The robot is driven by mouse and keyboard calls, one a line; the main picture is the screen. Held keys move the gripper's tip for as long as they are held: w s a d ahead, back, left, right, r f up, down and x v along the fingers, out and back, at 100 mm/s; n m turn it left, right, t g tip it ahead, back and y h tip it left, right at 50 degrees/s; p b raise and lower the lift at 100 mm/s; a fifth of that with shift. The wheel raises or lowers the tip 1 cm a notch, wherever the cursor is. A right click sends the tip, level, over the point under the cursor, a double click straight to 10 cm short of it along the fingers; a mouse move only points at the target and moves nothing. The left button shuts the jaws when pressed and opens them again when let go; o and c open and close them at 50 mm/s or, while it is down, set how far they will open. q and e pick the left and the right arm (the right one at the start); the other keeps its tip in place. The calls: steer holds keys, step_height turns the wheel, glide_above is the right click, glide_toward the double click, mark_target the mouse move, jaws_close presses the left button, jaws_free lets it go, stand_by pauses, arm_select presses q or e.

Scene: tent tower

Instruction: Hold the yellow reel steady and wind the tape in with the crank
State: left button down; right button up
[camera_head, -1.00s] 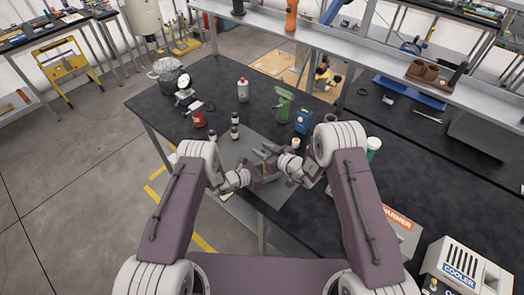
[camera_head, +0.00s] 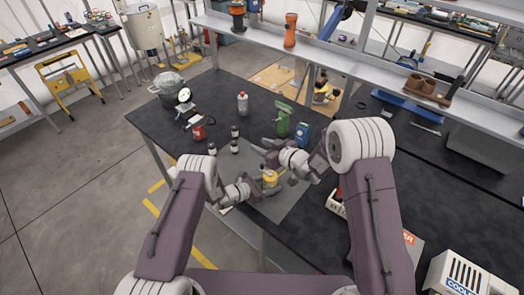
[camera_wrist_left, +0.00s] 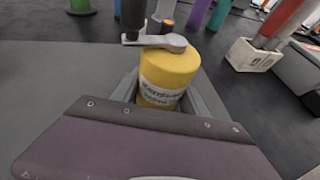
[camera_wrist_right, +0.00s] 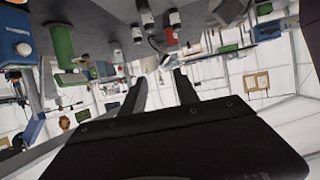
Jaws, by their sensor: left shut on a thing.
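The yellow reel (camera_head: 270,179) stands upright on the grey mat (camera_head: 288,203) near the table's front edge. In the left wrist view the reel (camera_wrist_left: 168,75) has a white lettered band, with a grey crank arm (camera_wrist_left: 160,41) and black knob (camera_wrist_left: 133,14) on top. My left gripper (camera_head: 263,187) is shut on the reel, its fingers on either side of the body. My right gripper (camera_head: 262,146) is open and empty, beyond the reel and apart from it. Its two spread fingers (camera_wrist_right: 158,85) show in the right wrist view. The tape cannot be made out.
Behind the reel stand small black-and-white bottles (camera_head: 235,140), a green device (camera_head: 283,122) and a blue box (camera_head: 302,134). A white crate (camera_head: 337,203) sits to the right. A white bottle (camera_head: 242,103) and red can (camera_head: 198,132) stand farther back. Bare mat lies right of the reel.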

steer(key=shift+m, duration=0.3)
steer(key=s+a+n+g+y, duration=0.1)
steer(key=s+a+g+y, duration=0.1)
steer(key=s+a+g, duration=0.15)
steer(key=n+g+h, duration=0.3)
steer(key=n+g, duration=0.1)
steer(key=n, duration=0.1)
glide_toward(263, 164)
steer(key=shift+t, duration=0.25)
steer(key=x, duration=1)
steer(key=shift+s+a+f, duration=0.15)
steer(key=shift+c, duration=0.4)
jaws_close()
